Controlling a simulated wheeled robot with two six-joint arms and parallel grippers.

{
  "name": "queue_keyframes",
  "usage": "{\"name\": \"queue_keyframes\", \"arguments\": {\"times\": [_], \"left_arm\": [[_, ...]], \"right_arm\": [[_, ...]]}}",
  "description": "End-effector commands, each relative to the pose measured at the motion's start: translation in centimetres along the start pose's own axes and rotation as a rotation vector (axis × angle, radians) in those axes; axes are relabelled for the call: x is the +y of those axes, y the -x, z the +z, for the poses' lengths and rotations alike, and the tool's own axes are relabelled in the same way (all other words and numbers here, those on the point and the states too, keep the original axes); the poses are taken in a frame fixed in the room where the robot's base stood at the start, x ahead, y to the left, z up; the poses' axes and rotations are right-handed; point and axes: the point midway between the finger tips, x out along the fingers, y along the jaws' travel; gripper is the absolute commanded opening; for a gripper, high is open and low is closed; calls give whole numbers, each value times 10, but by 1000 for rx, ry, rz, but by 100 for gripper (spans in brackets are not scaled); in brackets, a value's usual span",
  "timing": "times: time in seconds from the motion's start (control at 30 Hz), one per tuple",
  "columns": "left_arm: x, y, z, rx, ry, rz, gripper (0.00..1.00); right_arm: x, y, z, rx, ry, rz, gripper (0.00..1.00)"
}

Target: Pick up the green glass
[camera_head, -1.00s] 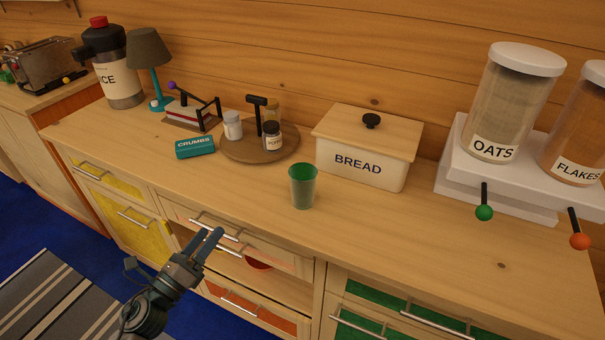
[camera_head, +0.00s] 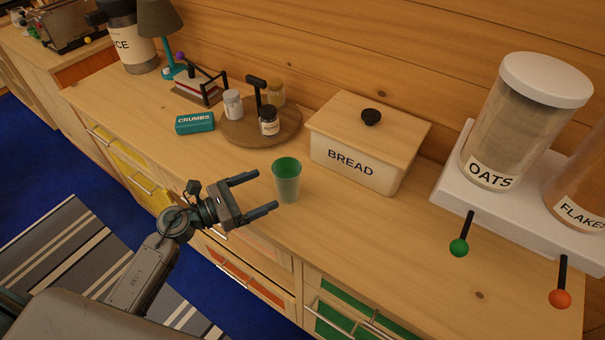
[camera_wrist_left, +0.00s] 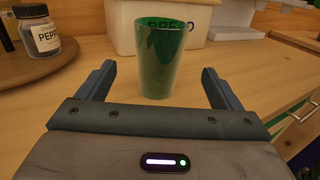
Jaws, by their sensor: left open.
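The green glass (camera_head: 287,182) stands upright on the wooden counter, in front of the bread box. My left gripper (camera_head: 266,193) is open, at the counter's front edge, with its fingers pointing at the glass. In the left wrist view the glass (camera_wrist_left: 156,58) stands centred ahead, between the lines of the two open fingers (camera_wrist_left: 158,80). In the head view the fingertips are close to the glass's left side; I cannot tell whether they reach around it. Nothing is held. My right gripper is not in view.
The bread box (camera_head: 356,160) stands behind the glass. A round wooden tray (camera_head: 288,132) with jars, also seen in the wrist view (camera_wrist_left: 68,66), is behind left. A blue crumbs box (camera_head: 195,123) lies further left. Cereal dispensers (camera_head: 515,130) stand right. The counter right of the glass is clear.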

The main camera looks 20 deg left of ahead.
Motion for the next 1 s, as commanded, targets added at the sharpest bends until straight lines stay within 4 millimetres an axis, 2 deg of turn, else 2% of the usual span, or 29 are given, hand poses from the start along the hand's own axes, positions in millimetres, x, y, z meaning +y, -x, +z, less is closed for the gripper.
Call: {"name": "queue_keyframes", "arguments": {"times": [0.3, 0.57, 0.7, 0.83, 1.0], "left_arm": [[0, -42, 3, -4, 4, 2, 87], [0, -59, 3, -2, 5, 1, 87], [1, -80, 3, -4, 8, 2, 87], [1, -97, 0, -3, 5, 1, 87], [1, -104, -3, -1, 3, 0, 87]], "right_arm": [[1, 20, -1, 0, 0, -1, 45], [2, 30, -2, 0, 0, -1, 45], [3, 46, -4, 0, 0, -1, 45], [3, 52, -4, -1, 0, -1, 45], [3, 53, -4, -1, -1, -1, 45]]}}
